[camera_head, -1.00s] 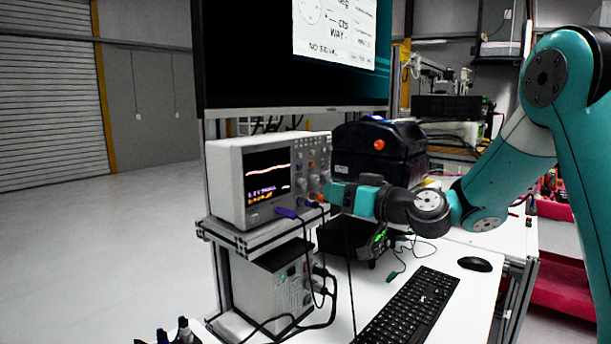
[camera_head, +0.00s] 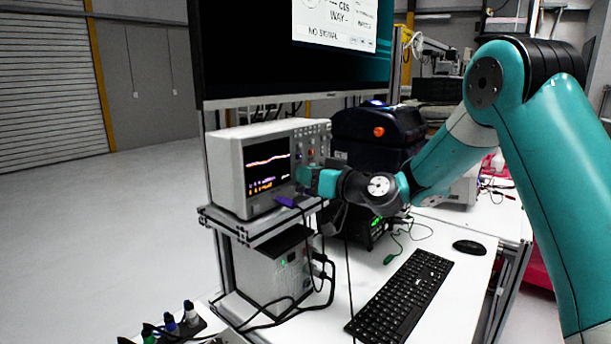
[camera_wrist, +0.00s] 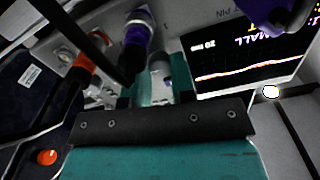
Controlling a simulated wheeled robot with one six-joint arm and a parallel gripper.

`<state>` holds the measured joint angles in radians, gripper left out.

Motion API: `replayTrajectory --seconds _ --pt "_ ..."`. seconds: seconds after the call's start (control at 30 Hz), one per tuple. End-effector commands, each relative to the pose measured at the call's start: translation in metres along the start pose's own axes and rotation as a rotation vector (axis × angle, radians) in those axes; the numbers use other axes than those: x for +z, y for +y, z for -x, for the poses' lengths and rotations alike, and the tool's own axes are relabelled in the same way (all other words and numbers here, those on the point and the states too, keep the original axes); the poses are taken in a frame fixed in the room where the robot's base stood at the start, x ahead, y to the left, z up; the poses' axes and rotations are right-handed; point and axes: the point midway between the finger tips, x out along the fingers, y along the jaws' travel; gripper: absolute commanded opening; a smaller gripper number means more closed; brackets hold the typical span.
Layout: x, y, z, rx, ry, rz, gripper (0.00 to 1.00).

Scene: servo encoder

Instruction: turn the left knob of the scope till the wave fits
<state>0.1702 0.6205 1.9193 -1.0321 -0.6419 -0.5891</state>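The scope (camera_head: 250,180), a pale box with a dark screen (camera_head: 267,166), stands on a metal shelf. A whitish trace and a reddish trace lie close together on the screen, which also shows in the wrist view (camera_wrist: 255,62). Purple letters there read partly "MALL". My gripper (camera_head: 305,177) is at the scope's front panel, right of the screen, and hides the lower controls. In the wrist view, the fingers of my gripper (camera_wrist: 160,88) stand apart, with a grey knob (camera_wrist: 160,64) at and between their tips. Whether they touch it I cannot tell.
Purple (camera_wrist: 136,38) and orange (camera_wrist: 84,64) plugs with cables sit close to my fingers. A dark case (camera_head: 375,135) stands right of the scope. A large monitor (camera_head: 290,50) hangs above. A keyboard (camera_head: 403,295) lies on the white bench.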

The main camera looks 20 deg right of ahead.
Motion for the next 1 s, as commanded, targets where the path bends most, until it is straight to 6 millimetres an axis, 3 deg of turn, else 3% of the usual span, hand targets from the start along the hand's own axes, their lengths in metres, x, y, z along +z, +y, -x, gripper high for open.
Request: replayTrajectory --seconds 0.03,0.33,1.0 --pt "0.0013 -0.0082 -0.0047 -0.004 0.0 0.001 0.0" --pt "0.0056 -0.0018 0.0001 -0.007 0.0 0.067 0.0" --pt "0.0056 -0.0007 0.0009 -0.005 -0.001 0.467 0.0"
